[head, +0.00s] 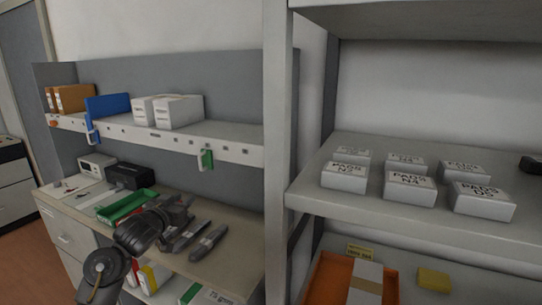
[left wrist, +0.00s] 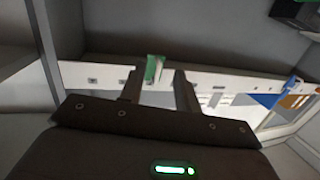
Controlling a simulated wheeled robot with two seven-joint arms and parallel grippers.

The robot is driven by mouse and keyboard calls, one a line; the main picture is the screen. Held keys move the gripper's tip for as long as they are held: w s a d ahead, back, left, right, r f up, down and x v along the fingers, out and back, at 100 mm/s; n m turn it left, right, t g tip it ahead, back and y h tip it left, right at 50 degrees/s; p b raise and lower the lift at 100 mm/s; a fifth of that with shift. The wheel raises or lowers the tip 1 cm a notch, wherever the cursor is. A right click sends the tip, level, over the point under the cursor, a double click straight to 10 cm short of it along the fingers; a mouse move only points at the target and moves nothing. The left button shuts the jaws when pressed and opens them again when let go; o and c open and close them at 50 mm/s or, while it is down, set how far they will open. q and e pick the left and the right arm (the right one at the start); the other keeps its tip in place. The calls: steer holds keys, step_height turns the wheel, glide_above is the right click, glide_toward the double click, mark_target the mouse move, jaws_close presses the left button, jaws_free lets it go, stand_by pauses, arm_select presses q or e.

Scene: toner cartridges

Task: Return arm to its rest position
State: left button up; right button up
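My left gripper (head: 182,205) is above the desk in the head view, with my dark arm coming in from the lower left. In the left wrist view its two dark fingers (left wrist: 158,88) stand apart with nothing between them. A green tag on the shelf edge shows behind that gap. Two long dark grey pieces, which look like toner cartridges (head: 209,243), lie on the desk just right of the gripper. My right gripper is in neither view.
The desk (head: 232,268) also holds a green tray (head: 125,206) and a black box (head: 130,176). Above it runs a shelf with a blue binder (head: 108,105) and white boxes (head: 178,111). A grey rack post (head: 277,150) and shelf with several white boxes (head: 410,186) stand right.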

arm_select(q)
steer(key=s+d+f+g+y, duration=0.1)
steer(key=s+f+g, duration=0.2)
steer(key=s+f, duration=0.7)
steer(key=s+d+f+g+y, duration=0.1)
steer(key=s+d+f+g, duration=0.1)
steer(key=s+f, duration=0.75)
steer(key=s+d+f+g, duration=0.1)
steer(key=s+f+g, duration=0.45)
steer(key=s, duration=0.85)
steer(key=s+d+f+g, duration=0.1)
steer(key=s+f+g, duration=0.2)
steer(key=s+f, duration=0.85)
steer(key=s+f+b, duration=0.1)
steer(key=s+f, duration=0.2)
steer(key=f, duration=1.9)
steer(key=s+a+f+g+b, duration=0.1)
steer(key=s+a+f+g, duration=0.1)
steer(key=s+f, duration=1.5)
step_height(320, 180, down, 2)
steer(key=shift+s+a+b, duration=0.15)
steer(key=shift+a+b, duration=0.25)
steer(key=shift+a, duration=0.1)
